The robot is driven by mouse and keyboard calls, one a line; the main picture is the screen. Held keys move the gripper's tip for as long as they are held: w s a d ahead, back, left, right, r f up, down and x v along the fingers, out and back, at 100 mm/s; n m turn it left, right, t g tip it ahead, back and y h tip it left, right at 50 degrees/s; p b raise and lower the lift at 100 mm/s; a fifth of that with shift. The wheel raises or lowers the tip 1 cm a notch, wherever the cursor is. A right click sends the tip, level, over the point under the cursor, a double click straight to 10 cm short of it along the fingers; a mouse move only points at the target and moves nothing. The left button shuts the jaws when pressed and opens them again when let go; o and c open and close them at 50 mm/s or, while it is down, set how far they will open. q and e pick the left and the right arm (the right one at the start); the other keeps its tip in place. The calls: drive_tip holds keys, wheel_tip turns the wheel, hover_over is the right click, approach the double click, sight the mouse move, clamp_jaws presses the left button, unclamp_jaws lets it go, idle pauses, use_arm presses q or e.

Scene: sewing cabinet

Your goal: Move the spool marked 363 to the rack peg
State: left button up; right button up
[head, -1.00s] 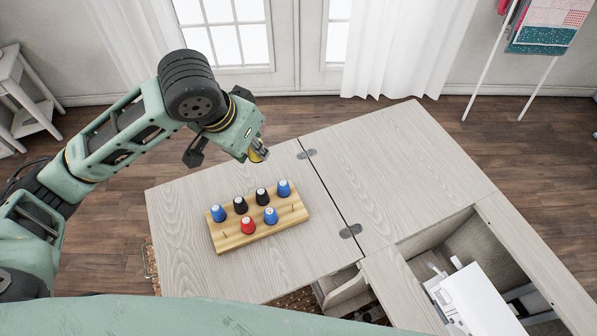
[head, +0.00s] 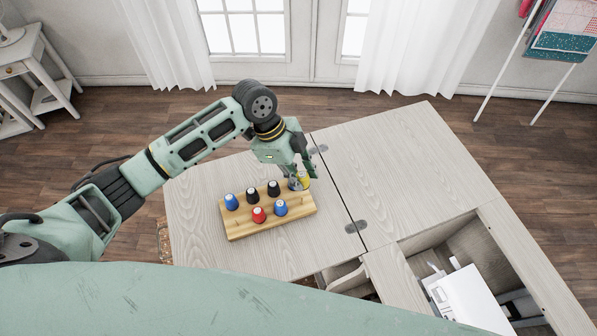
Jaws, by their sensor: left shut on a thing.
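My left gripper (head: 302,176) is shut on a yellow spool (head: 304,182), over the right end of the wooden spool rack (head: 238,232). I cannot tell whether the yellow spool touches the rack. The back row of the rack holds a blue spool (head: 231,202), two black spools (head: 252,195) (head: 273,189) and another blue spool (head: 294,185), partly hidden by the gripper. The front row holds a red spool (head: 258,215) and a blue spool (head: 280,209) in the middle, with bare pegs at its ends. The markings are too small to read. My right gripper is not in view.
The rack lies on the left leaf of the pale wooden sewing cabinet (head: 395,160). The right leaf is bare. A white sewing machine (head: 468,298) sits in the open well at the lower right. Bare tabletop surrounds the rack.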

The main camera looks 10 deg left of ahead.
use_arm(q)
drive_tip(key=shift+f+b, duration=2.5)
drive_tip(key=shift+f, duration=0.05)
drive_tip(key=shift+r, duration=0.1)
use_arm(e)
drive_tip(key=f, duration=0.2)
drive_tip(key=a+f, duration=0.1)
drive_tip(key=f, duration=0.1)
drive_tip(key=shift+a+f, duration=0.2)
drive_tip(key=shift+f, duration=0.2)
use_arm(q)
drive_tip(key=shift+f, duration=0.25)
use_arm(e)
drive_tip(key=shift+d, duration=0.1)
use_arm(q)
drive_tip(key=shift+f, duration=0.5)
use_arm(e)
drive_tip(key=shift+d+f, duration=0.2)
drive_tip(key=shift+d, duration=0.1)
use_arm(q)
drive_tip(key=shift+f+b, duration=0.45)
drive_tip(key=shift+f, duration=0.4)
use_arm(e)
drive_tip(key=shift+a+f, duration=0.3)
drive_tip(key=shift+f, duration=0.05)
use_arm(q)
drive_tip(key=shift+f+b, duration=0.3)
drive_tip(key=shift+f, duration=0.35)
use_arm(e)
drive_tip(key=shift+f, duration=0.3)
